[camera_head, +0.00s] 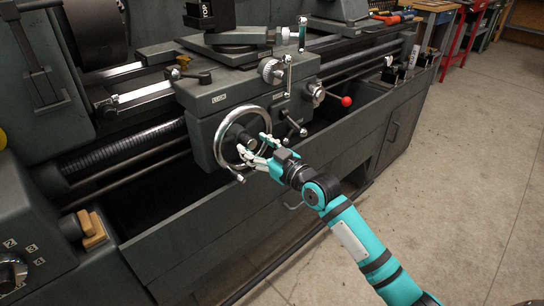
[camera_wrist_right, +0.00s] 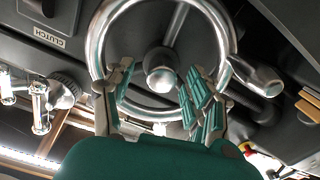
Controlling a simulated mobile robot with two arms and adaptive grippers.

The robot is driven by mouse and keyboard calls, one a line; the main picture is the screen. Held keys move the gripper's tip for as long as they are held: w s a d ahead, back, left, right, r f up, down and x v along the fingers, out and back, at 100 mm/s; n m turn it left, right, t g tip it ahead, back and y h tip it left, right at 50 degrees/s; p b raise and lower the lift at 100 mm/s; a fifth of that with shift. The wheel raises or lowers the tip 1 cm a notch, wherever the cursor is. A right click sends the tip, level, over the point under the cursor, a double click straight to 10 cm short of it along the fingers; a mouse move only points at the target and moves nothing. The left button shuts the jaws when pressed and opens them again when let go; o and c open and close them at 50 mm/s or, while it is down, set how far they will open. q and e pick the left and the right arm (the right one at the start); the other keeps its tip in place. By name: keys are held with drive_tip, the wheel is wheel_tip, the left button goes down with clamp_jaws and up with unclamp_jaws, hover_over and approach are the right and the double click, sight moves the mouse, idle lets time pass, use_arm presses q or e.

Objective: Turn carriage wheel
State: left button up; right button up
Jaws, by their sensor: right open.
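The carriage wheel (camera_head: 218,143) is a shiny metal ring on the front of the lathe carriage. Its short handle (camera_head: 239,177) sits at the bottom of the rim in the head view. In the right wrist view the wheel (camera_wrist_right: 97,45) fills the upper middle, with its round hub (camera_wrist_right: 161,79) at the centre and its handle (camera_wrist_right: 258,78) at the right. My right gripper (camera_head: 253,144) is at the wheel's lower right, open, with its fingers (camera_wrist_right: 159,70) spread to either side of the hub. I cannot tell whether they touch the wheel. My left gripper is out of view.
A red-knobbed lever (camera_head: 346,101) and smaller levers stick out right of the wheel. The grey carriage (camera_head: 225,92) is behind it, and the lathe's chip tray (camera_head: 190,240) runs below. Open concrete floor (camera_head: 460,160) lies to the right.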

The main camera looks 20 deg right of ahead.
drive_tip(key=v, duration=0.8)
drive_tip(key=shift+s, duration=0.25)
drive_tip(key=shift+d+r, duration=0.1)
drive_tip(key=shift+d, duration=0.05)
